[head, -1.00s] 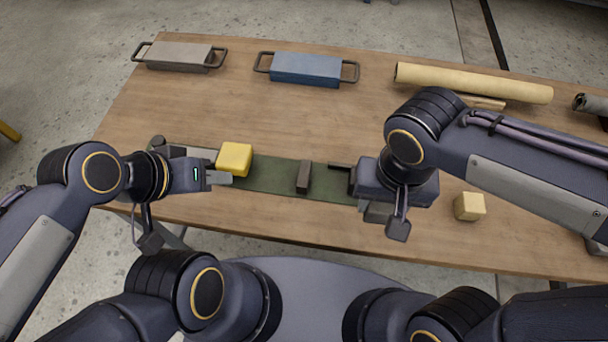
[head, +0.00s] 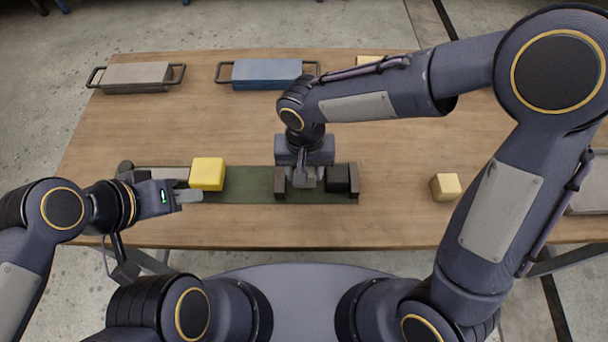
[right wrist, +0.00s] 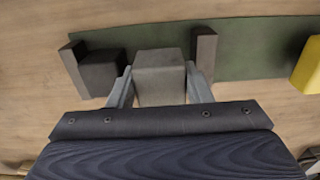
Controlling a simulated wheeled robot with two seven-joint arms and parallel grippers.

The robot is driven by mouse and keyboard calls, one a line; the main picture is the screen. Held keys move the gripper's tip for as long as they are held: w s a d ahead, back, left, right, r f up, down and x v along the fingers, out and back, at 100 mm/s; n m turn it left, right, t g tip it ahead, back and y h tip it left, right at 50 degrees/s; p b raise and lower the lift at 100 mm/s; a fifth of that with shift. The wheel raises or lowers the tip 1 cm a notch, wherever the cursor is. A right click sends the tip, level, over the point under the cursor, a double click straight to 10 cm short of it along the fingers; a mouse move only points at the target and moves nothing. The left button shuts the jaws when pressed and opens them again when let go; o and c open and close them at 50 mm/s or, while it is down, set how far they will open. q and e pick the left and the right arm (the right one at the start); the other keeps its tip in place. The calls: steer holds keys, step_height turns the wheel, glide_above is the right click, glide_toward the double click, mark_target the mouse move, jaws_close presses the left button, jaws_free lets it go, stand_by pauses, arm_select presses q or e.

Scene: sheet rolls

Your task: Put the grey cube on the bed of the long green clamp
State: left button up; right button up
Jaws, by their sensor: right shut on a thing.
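The long green clamp (head: 240,188) lies along the near side of the table, with two dark upright jaws, a middle one (head: 280,183) and a right end one (head: 354,183). My right gripper (head: 304,180) is shut on the grey cube (right wrist: 160,80), over the bed between the middle jaw and a black cube (head: 337,178). The black cube sits against the end jaw. I cannot tell if the grey cube touches the bed. A yellow cube (head: 207,173) sits on the clamp's left part. My left gripper (head: 188,196) is beside it; its finger gap is unclear.
A grey block with handles (head: 136,76) and a blue one (head: 266,73) lie at the back. A pale roll (head: 372,61) is partly hidden by my right arm. A small tan cube (head: 446,186) stands right of the clamp.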

step_height(320, 180, down, 3)
steer(key=shift+w+f, duration=0.1)
steer(key=shift+f+b, duration=0.2)
steer(key=shift+b, duration=0.2)
steer(key=o, duration=0.7)
steer(key=shift+o, duration=0.2)
steer(key=shift+r+p, duration=0.35)
steer(key=shift+r, duration=0.15)
step_height(320, 180, up, 12)
steer(key=shift+f+p, duration=0.25)
steer(key=shift+p, duration=0.25)
